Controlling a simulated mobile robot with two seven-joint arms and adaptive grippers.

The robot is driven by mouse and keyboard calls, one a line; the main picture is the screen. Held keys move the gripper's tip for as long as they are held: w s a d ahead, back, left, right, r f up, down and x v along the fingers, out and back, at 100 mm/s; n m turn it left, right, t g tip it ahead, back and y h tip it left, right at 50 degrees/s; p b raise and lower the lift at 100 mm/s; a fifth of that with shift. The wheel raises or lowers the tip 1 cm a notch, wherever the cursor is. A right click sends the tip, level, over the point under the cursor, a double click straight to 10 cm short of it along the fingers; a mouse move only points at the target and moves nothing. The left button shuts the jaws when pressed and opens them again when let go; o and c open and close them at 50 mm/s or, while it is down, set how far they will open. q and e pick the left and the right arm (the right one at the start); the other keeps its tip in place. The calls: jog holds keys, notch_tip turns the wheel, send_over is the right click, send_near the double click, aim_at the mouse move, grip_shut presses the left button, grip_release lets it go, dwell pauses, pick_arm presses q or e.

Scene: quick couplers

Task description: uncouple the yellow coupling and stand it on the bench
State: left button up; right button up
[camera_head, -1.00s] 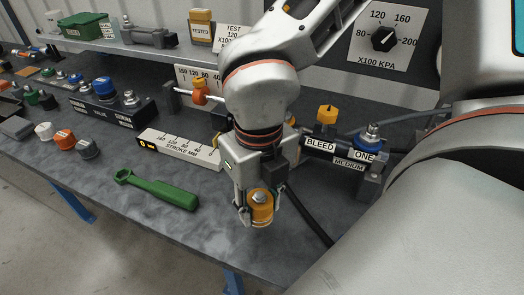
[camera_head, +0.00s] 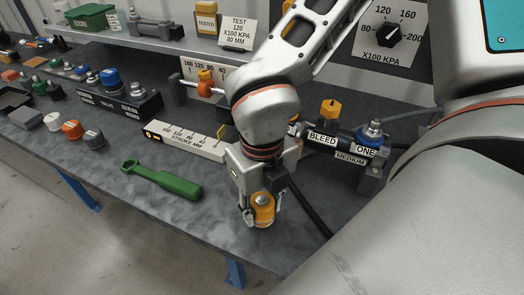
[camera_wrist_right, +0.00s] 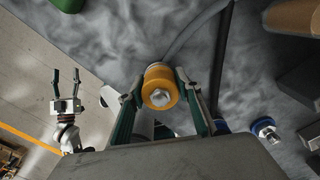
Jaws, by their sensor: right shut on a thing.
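The yellow coupling (camera_head: 263,210) is held between the fingers of my right gripper (camera_head: 262,216), over the front part of the bench (camera_head: 215,222). It looks upright, its metal stud up. In the right wrist view the coupling (camera_wrist_right: 160,88) sits between both fingers, stud toward the camera. I cannot tell whether its underside touches the bench. My left gripper (camera_wrist_right: 67,85) shows in the right wrist view, its fingers apart and empty, away over the floor.
A green wrench (camera_head: 162,181) lies left of the right gripper. A black hose (camera_head: 311,208) runs close on its right. The stroke scale (camera_head: 187,139) and the bleed block (camera_head: 345,146) with a blue coupling stand behind. Bare bench lies in front.

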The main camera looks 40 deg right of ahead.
jog(key=shift+f, duration=0.1)
jog(key=shift+f, duration=0.25)
jog(key=shift+f, duration=0.35)
jog(key=o, duration=1.3)
notch_tip(320, 180, up, 11)
jog(key=shift+r, duration=0.55)
